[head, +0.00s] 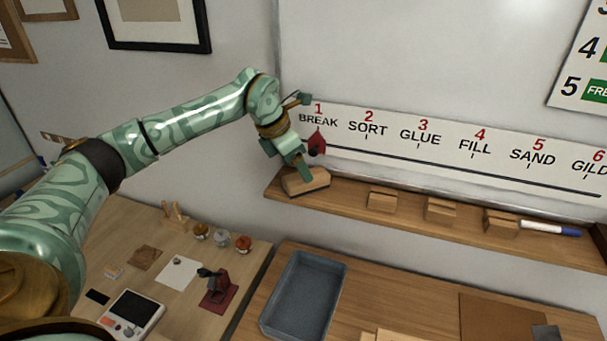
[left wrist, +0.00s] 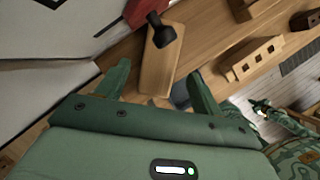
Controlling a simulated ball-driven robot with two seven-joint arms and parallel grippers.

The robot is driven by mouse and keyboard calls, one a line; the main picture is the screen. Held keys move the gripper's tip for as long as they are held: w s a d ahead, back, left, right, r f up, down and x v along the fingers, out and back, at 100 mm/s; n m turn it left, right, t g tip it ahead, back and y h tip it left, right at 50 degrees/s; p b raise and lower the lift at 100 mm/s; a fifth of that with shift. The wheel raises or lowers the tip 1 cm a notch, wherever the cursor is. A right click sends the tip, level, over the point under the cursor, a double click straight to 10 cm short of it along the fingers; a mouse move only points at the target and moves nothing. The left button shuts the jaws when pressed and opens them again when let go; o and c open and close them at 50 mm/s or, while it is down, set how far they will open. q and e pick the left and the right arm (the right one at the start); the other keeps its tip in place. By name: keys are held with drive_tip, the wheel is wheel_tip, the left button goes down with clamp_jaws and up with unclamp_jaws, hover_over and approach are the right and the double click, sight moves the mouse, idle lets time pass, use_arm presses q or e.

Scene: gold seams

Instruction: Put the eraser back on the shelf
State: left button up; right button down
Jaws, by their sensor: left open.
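The eraser (head: 306,183), a wooden block, lies on the left end of the wall shelf (head: 350,208). My left gripper (head: 303,168) is open just above it, pointing down. In the left wrist view the eraser (left wrist: 156,76) lies ahead of and between the spread fingers, with no finger visibly closed on it. A black knob (left wrist: 162,32) overlaps its far end there; I cannot tell whether it is fixed to the eraser. My right gripper is not recognisable in either view.
A red piece (head: 317,143) is at the whiteboard close to my gripper. Wooden blocks (head: 381,200) and a marker (head: 550,229) stand along the shelf to the right. Below are a grey tray (head: 303,297) and a table with small jars (head: 222,238) and a scale (head: 132,313).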

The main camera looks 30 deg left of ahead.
use_arm(q)
drive_tip(key=v, duration=0.7)
drive_tip(key=shift+r, duration=0.1)
drive_tip(key=shift+c, duration=0.4)
idle(1.5)
